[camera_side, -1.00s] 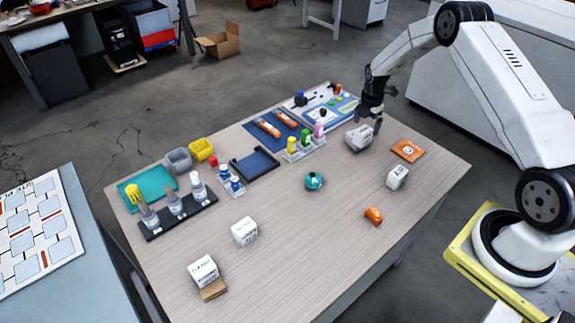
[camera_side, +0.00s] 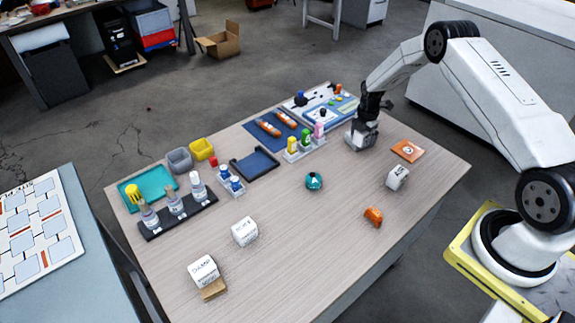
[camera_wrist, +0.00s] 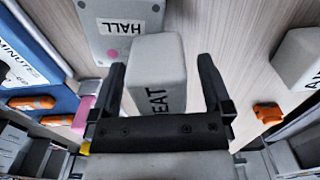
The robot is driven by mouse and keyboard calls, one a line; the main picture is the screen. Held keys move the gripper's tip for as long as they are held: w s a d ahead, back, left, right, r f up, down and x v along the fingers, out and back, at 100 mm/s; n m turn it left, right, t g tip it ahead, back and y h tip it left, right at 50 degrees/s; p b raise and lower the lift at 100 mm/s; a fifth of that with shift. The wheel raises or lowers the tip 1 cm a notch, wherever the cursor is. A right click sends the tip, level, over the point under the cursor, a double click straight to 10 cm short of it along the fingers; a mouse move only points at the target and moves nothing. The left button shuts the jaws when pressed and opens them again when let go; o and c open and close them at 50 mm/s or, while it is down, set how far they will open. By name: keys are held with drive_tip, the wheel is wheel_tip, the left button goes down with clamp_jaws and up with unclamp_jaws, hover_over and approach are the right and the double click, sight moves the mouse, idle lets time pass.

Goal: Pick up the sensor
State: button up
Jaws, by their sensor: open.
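No object is plainly labelled as a sensor. A white block (camera_wrist: 158,75) with dark lettering ending in "EAT" stands between the fingers of my gripper (camera_wrist: 166,80) in the wrist view. The fingers are apart on either side of it, and its near end is hidden by the gripper. In the side view my gripper (camera_side: 364,127) is low over this block (camera_side: 357,140) at the table's far right, covering much of it. A grey-white piece marked "HALL" (camera_wrist: 110,25), with a pink dot, lies beyond the block in the wrist view.
Small bottles in a clear rack (camera_side: 305,148) stand just left of my gripper. An orange pad (camera_side: 408,151), another white block (camera_side: 397,178) and an orange part (camera_side: 373,216) lie to its right and nearer. The table's middle front is mostly clear.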

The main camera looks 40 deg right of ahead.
clamp_jaws()
drive_tip(key=shift+r, duration=0.15)
drive_tip(key=shift+r, duration=0.8)
drive_tip(key=s+a+r, duration=0.5)
drive_tip(key=s+r, duration=0.6)
drive_tip(key=s, duration=0.2)
drive_tip(key=shift+a, duration=0.2)
idle(0.4)
